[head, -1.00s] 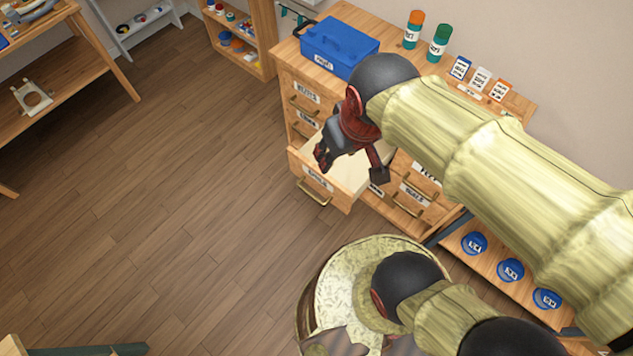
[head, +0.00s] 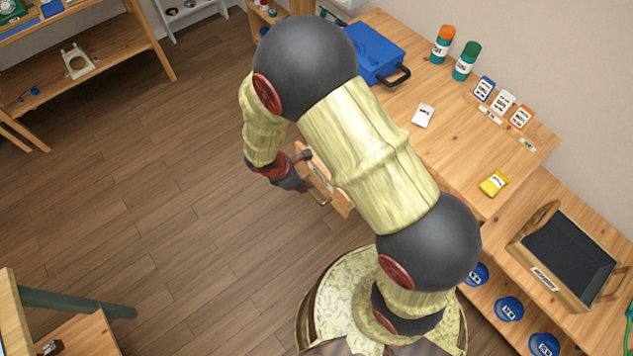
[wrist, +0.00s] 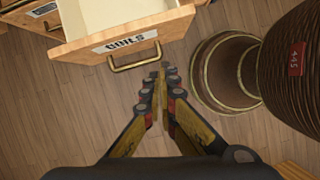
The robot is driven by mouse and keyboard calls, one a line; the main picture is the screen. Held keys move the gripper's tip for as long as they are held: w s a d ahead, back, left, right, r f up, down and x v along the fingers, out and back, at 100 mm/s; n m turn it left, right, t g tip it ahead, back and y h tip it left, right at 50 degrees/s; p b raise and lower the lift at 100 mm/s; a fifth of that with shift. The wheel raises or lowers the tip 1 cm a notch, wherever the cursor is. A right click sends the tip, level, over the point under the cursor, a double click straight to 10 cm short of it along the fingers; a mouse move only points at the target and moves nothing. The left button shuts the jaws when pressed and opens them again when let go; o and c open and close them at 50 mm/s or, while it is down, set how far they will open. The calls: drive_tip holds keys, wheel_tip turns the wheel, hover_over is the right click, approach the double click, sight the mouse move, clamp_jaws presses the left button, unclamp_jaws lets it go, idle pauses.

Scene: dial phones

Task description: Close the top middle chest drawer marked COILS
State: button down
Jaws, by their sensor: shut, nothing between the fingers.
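The COILS drawer (wrist: 125,38) is pulled out in the wrist view, with its label, brass handle and pale empty-looking inside showing. In the head view only part of the drawer front (head: 322,181) shows; my arm hides the rest. My gripper (wrist: 162,72) is shut and empty, its fingertips just in front of the drawer front, near the right end of the handle (wrist: 135,60). I cannot tell whether they touch it. In the head view my gripper (head: 300,172) is beside the drawer front, partly hidden by my arm.
A blue toolbox (head: 368,52), two capped bottles (head: 453,52), small cards (head: 503,101) and a yellow packet (head: 494,183) stand on the chest top. A dark-lined wooden tray (head: 568,257) sits at right. The floor (head: 150,200) to the left is clear.

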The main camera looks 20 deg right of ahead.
drive_tip(key=w+d+f+n+t+b, duration=0.1)
drive_tip(key=w+d+f+b, duration=0.3)
drive_tip(key=f, duration=0.4)
drive_tip(key=shift+w+d+f+n+b, duration=0.3)
drive_tip(key=shift+w+d+n, duration=0.2)
drive_tip(key=shift+d+n, duration=0.45)
drive_tip(key=shift+d, duration=0.15)
drive_tip(key=w+d+p, duration=0.2)
drive_tip(key=w+d, duration=0.2)
drive_tip(key=d, duration=0.7)
drive_tip(key=w+d+p, duration=0.2)
drive_tip(key=w+d, duration=0.2)
drive_tip(key=d, duration=0.8)
drive_tip(key=shift+d+p, duration=0.3)
drive_tip(key=shift+p, duration=0.05)
drive_tip(key=shift+a, duration=0.1)
